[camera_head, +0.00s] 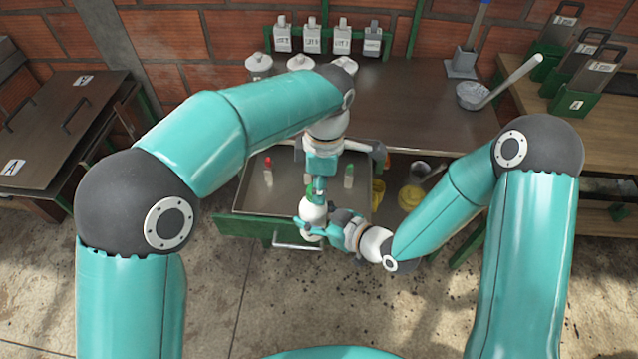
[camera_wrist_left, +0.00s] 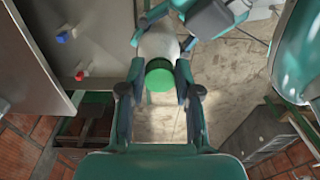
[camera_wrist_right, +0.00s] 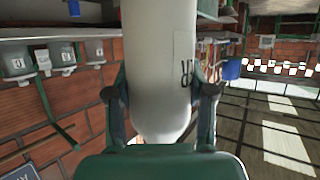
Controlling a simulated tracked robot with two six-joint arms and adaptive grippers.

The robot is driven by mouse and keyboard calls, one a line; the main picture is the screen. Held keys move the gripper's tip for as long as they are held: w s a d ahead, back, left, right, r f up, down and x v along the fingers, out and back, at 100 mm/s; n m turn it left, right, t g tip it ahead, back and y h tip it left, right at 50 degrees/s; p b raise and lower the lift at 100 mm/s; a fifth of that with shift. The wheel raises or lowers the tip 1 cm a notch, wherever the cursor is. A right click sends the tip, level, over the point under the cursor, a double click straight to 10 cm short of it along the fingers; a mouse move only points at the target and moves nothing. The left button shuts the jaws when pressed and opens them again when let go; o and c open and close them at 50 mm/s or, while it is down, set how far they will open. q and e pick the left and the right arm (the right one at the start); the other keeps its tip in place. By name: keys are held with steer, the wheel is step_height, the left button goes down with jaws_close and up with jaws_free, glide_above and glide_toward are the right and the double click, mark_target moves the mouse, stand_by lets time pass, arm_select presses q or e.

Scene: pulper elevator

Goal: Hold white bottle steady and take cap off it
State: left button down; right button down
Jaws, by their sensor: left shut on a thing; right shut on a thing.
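The white bottle (camera_head: 312,213) is in front of the tray in the head view. My right gripper (camera_head: 310,229) is shut around its body. The right wrist view shows the bottle (camera_wrist_right: 158,70) large between the two fingers, with dark marking on its side; its upper end is out of frame. The green cap (camera_wrist_left: 159,77) sits at the end of the bottle facing my left gripper. My left gripper (camera_wrist_left: 160,80) has its fingers on both sides of the cap and is shut on it. In the head view the cap (camera_head: 312,190) is partly hidden by the left gripper.
A metal tray (camera_head: 245,193) in a green-edged drawer holds small bottles, one red-capped (camera_head: 268,165) and one green-capped (camera_head: 348,176). A ladle (camera_head: 474,95) lies on the dark tabletop (camera_head: 420,110), which is otherwise mostly clear.

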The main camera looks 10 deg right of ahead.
arm_select(q)
steer(key=shift+r, duration=0.15)
steer(key=shift+r, duration=1)
